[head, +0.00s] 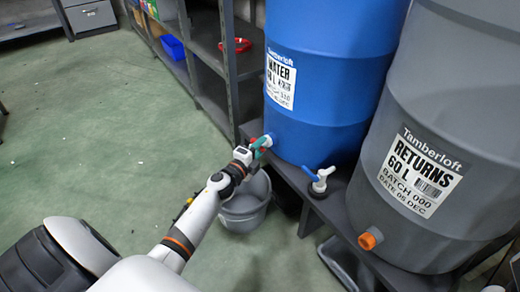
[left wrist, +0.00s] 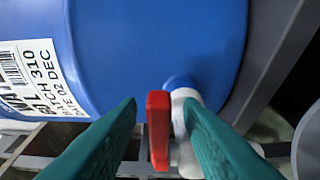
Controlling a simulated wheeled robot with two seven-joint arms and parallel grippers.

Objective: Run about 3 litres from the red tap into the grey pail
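The red tap is on the lower front of the blue water barrel (head: 325,75). Its red lever (left wrist: 158,130) stands upright beside the white tap body (left wrist: 185,125) in the left wrist view. My left gripper (head: 258,148) is at this tap, its green fingers (left wrist: 160,125) apart on either side of the lever and body. A gap shows between the lever and the left finger; the right finger is close to the white body. The grey pail (head: 243,217) stands on the floor below, partly hidden by my left arm. No water stream is visible. My right gripper is out of view.
A blue-handled white tap (head: 320,180) is on the bench to the right. A grey returns barrel (head: 440,130) with an orange spigot (head: 369,238) stands beyond it. Shelves with a blue bin (head: 172,46) and a red item (head: 236,45) are behind.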

